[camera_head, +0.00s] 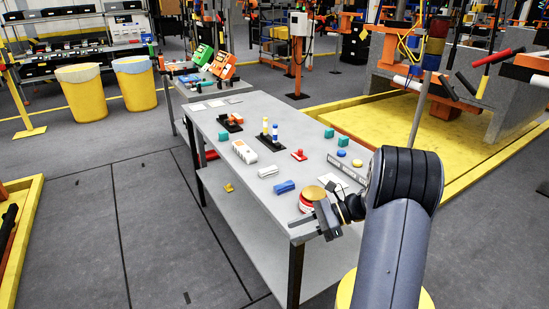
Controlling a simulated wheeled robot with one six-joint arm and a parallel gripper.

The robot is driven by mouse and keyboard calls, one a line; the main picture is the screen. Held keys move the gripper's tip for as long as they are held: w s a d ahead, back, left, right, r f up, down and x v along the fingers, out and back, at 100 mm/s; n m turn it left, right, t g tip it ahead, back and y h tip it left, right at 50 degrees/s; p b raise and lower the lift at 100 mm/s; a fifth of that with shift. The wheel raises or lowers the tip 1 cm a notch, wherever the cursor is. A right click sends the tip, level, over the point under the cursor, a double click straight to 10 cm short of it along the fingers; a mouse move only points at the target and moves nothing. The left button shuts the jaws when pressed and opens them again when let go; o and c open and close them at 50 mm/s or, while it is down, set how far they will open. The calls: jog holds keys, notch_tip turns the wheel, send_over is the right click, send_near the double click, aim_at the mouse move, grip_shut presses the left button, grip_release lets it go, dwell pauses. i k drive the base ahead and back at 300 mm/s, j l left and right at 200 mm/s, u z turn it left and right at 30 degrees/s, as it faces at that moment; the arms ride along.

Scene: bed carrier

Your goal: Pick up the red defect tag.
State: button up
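A small red piece (299,155) with a raised part lies on the grey workbench (262,115), right of the blue and yellow pegs. It looks like the red defect tag, but it is too small to be sure. My gripper (327,222) is at the near right end of the bench, well nearer to me than the red piece and apart from it. Its fingers are small and dark here, and I cannot see whether they are open or shut. A round red and white object with a gold top (311,196) is right beside my gripper; whether they touch is unclear.
On the bench are a blue block (284,187), a white block (268,171), a grey-white device (244,151), a peg stand (270,134), teal blocks (343,141) and a ruler-like bar (346,169). A small yellow piece (229,187) lies on the lower shelf. Floor left of the bench is clear.

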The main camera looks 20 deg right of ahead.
aim_at(299, 156)
jog(key=i+j+u, duration=0.25)
jog(key=j, duration=0.2)
jog(key=i+j+u, duration=0.2)
jog(key=j, duration=0.2)
jog(key=i+j+u, duration=0.25)
jog(key=i+z, duration=0.35)
jog(key=i+j+z, duration=0.65)
jog(key=i, duration=0.2)
jog(key=i+l+z, duration=0.2)
jog(key=z, duration=0.25)
jog(key=i+l+z, duration=0.15)
jog(key=z, duration=0.35)
jog(key=i+z, duration=0.45)
jog(key=i+j+z, duration=0.1)
jog(key=z, duration=0.35)
jog(key=i, duration=0.05)
